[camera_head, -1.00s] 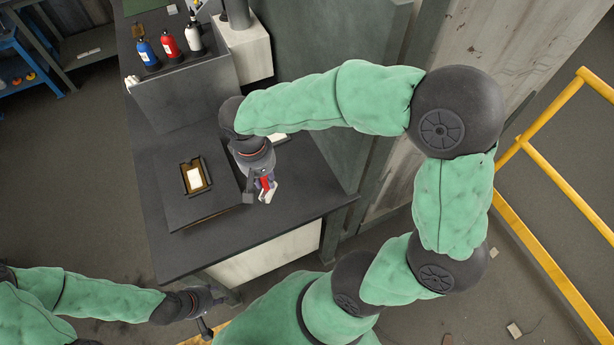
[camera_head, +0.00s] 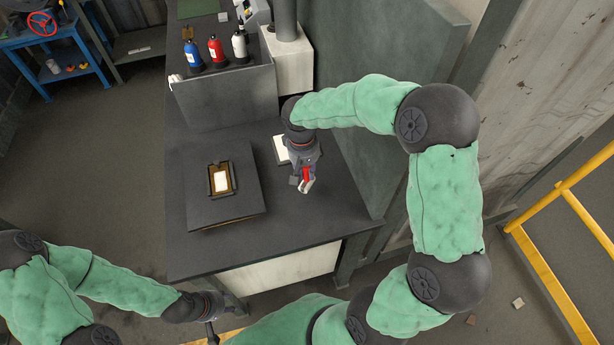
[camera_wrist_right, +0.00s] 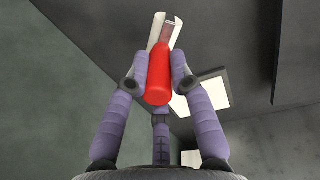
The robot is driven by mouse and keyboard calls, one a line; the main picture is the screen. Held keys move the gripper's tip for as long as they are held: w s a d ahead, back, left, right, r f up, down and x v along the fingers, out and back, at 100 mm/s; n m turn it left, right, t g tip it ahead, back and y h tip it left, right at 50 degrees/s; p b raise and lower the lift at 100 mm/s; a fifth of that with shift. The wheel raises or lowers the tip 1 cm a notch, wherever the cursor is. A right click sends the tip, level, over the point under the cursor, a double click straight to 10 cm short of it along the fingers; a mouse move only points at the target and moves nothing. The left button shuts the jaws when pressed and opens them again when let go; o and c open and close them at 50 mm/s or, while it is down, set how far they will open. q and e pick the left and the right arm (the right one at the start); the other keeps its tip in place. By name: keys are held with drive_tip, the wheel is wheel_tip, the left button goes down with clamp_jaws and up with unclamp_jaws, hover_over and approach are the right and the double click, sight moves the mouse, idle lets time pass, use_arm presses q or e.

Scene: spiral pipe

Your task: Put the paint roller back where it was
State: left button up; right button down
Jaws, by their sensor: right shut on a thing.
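The paint roller shows a red handle (camera_wrist_right: 158,75) and a pale head (camera_wrist_right: 165,32) in the right wrist view. My right gripper (camera_wrist_right: 158,72) is shut on the red handle, with a finger on each side. In the head view my right gripper (camera_head: 304,182) hangs over the right part of the dark table (camera_head: 265,248). The roller's red handle (camera_head: 306,174) shows small between its fingers. My left gripper (camera_head: 211,326) is low at the left, off the table's front edge. Its fingers are too small to read.
A dark box (camera_head: 240,205) with a framed pale opening (camera_head: 221,180) stands left of my right gripper. A white pad (camera_head: 281,150) lies partly behind that gripper. Blue (camera_head: 192,55), red (camera_head: 215,50) and white (camera_head: 239,45) bottles stand on a raised block. A green-grey wall (camera_head: 375,175) borders the right.

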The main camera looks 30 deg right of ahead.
sight(307, 175)
drive_tip(key=shift+w+d+f, duration=0.2)
drive_tip(key=shift+d+f, duration=0.05)
drive_tip(key=shift+f, duration=0.15)
drive_tip(key=shift+w+f+b, duration=0.15)
drive_tip(key=shift+f+b, duration=0.25)
drive_tip(key=shift+f, duration=1.25)
drive_tip(key=shift+f, duration=0.1)
drive_tip(key=c, duration=1.1)
unclamp_jaws()
drive_tip(key=shift+r, duration=0.2)
drive_tip(key=r, duration=0.4)
drive_tip(key=r+p, duration=0.1)
drive_tip(key=r, duration=0.3)
drive_tip(key=r+p, duration=0.1)
drive_tip(key=r, duration=0.2)
drive_tip(key=shift+a+r, duration=0.4)
